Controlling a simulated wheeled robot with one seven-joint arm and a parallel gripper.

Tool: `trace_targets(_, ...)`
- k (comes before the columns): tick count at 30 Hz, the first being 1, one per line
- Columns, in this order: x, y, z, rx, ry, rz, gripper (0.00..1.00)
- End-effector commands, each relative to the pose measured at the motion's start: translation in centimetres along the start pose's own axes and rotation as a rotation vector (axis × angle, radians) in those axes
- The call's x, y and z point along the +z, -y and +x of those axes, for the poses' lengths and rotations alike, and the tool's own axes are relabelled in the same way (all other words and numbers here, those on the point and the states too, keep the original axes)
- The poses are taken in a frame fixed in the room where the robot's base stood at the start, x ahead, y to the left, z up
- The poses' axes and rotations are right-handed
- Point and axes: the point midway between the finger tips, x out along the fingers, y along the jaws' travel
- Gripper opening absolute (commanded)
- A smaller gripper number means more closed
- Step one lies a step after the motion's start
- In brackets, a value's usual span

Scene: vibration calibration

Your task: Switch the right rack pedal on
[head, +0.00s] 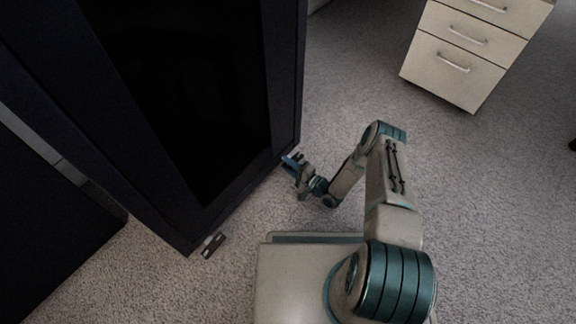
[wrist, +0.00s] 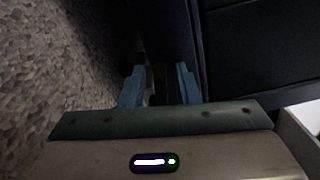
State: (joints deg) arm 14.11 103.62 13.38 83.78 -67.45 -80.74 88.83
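The dark rack (head: 285,75) stands on the carpet at the left of the head view. One small pedal (head: 213,244) sticks out at the foot of its near corner. My gripper (head: 292,161) is low by the rack's other bottom corner, at the right. The right pedal is not clear in the head view; my gripper covers that spot. In the wrist view the two blue fingertips (wrist: 160,80) stand apart. A dark narrow shape shows between them, perhaps the right pedal, but it is too dark to tell, and I cannot tell whether the fingers touch it.
A pale drawer cabinet (head: 470,55) stands at the upper right, well clear of my arm. A dark flat panel or object (head: 50,235) lies at the left. Open carpet (head: 500,220) fills the right side. The rack's dark side (wrist: 240,45) is close in the wrist view.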

Motion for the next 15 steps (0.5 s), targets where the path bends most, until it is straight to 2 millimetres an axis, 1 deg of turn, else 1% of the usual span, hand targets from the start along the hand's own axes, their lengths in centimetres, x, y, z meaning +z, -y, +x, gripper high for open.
trace_targets(2, 0.00, 0.01, -0.01, 0.000, 0.000, 0.000, 0.29)
trace_targets(5, 0.01, 0.01, -0.01, 0.000, 0.000, 0.000, 0.04)
trace_targets(6, 0.01, 0.00, -0.02, 0.000, 0.000, 0.000, 0.00)
trace_targets(11, 0.02, 0.00, -0.03, 0.000, 0.001, -0.002, 0.00)
trace_targets(15, 0.08, -0.22, -0.05, 0.000, 0.001, -0.053, 0.00)
